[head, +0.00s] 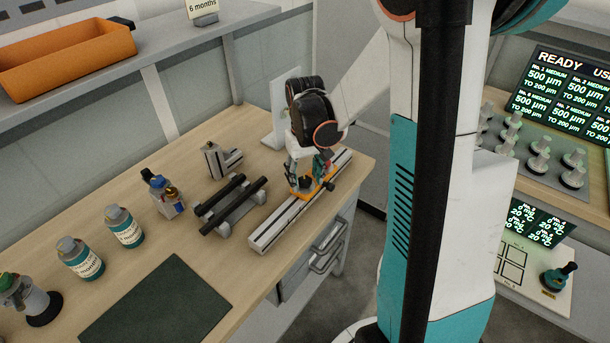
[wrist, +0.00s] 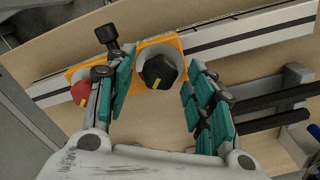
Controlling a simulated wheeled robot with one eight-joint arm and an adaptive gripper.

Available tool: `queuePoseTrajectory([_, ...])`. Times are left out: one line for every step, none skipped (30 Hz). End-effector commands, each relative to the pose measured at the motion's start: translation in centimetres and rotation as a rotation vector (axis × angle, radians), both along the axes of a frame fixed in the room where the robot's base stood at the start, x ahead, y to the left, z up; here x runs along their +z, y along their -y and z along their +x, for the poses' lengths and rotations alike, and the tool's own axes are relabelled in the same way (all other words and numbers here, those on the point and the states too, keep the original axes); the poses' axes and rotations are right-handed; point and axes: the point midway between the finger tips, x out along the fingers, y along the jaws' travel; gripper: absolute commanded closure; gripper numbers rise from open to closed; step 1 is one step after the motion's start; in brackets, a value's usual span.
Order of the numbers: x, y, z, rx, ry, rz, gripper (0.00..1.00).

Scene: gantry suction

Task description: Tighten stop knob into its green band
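A black faceted knob with a yellow mark (wrist: 160,71) sits in a grey round seat on an orange carriage (wrist: 174,45) in the wrist view. The carriage sits on a silver rail (wrist: 235,38). A smaller black knob (wrist: 108,34) sticks out at the carriage's side, and a red knob (wrist: 80,92) shows partly behind a finger. My gripper (wrist: 157,75) is open, with teal finger pads either side of the marked knob and gaps on both sides. In the head view my gripper (head: 309,165) is over the orange carriage (head: 318,193). I see no green band.
The rail (head: 272,231) lies near the right edge of the wooden bench. A black-barred stand (head: 232,204) and a metal block (head: 218,158) are beside it. Labelled bottles (head: 123,227) and a dark green mat (head: 155,305) lie further left.

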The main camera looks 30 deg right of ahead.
Motion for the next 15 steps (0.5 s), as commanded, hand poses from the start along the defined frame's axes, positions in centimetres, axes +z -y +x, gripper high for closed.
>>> queuePoseTrajectory([0.0,0.0,0.0,0.000,0.000,0.000,0.47])
queuePoseTrajectory([0.0,0.0,0.0,0.000,0.000,0.000,0.47])
queuePoseTrajectory([0.0,0.0,0.0,0.000,0.000,0.000,0.47])
queuePoseTrajectory([0.0,0.0,0.0,0.000,0.000,0.000,0.47])
queuePoseTrajectory([0.0,0.0,0.0,0.001,0.000,0.000,0.47])
queuePoseTrajectory([0.0,0.0,0.0,0.001,0.000,0.000,0.47])
queuePoseTrajectory([0.0,0.0,0.0,0.001,0.000,0.000,0.47])
queuePoseTrajectory([0.0,0.0,0.0,0.001,0.000,0.000,0.47])
queuePoseTrajectory([0.1,0.0,0.0,0.001,0.000,0.000,0.47])
queuePoseTrajectory([0.2,0.0,0.0,0.001,0.000,0.000,0.47])
queuePoseTrajectory([0.4,0.0,0.0,0.001,0.000,0.000,0.47])
queuePoseTrajectory([0.7,0.0,0.0,0.001,0.000,0.000,0.47])
queuePoseTrajectory([1.1,0.0,0.0,0.001,0.000,0.000,0.47])
queuePoseTrajectory([1.5,0.0,0.0,0.001,0.000,0.000,0.47])
queuePoseTrajectory([2.1,0.0,0.0,0.001,0.000,0.000,0.47])
